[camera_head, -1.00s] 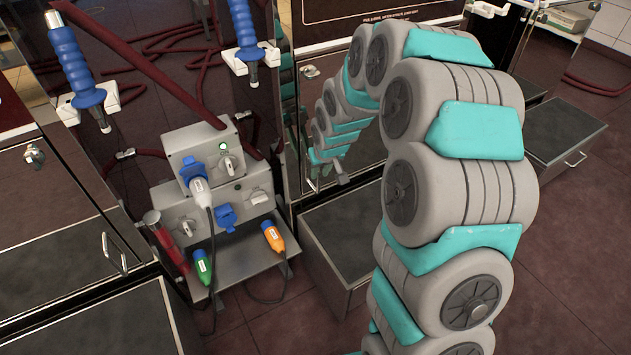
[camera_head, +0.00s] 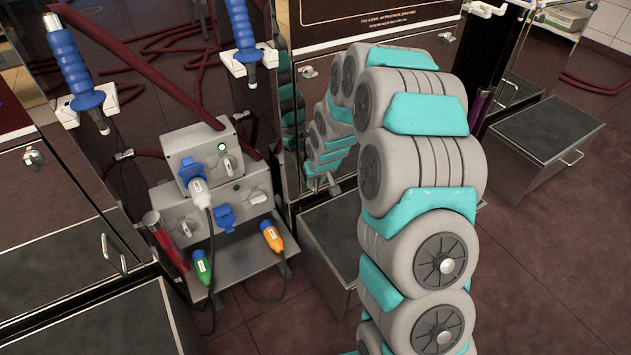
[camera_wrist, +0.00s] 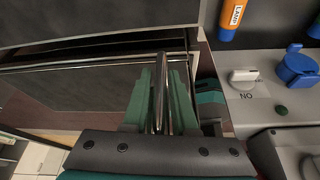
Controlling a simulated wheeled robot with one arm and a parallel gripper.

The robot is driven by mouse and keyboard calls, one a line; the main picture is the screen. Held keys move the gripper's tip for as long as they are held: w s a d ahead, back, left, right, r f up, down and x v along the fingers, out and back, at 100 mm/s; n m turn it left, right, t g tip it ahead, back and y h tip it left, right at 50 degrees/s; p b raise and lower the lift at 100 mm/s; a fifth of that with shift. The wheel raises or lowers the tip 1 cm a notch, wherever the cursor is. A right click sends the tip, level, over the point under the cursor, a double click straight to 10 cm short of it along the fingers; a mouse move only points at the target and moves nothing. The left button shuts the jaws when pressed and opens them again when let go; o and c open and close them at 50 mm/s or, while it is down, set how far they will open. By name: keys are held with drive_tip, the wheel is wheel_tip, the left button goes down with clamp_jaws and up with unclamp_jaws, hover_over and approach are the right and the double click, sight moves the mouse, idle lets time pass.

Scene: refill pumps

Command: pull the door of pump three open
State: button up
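The dark, mirror-like pump door (camera_head: 310,110) stands behind my arm in the head view, with a small latch (camera_head: 309,72) high on it. I cannot read a pump number. My arm bends down in front of this door and partly hides it. A grey piece shows low against the panel, perhaps my gripper or its reflection. In the wrist view my dark gripper body fills the lower middle, close to a glossy panel (camera_wrist: 80,85).
Left of the door is a grey socket unit (camera_head: 205,165) with blue, green and orange plugs; the orange plug (camera_wrist: 232,18) also shows in the wrist view. A low step box (camera_head: 325,240) stands below the door. Another step box (camera_head: 547,130) is at the right.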

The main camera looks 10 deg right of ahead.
clamp_jaws()
idle(1.2)
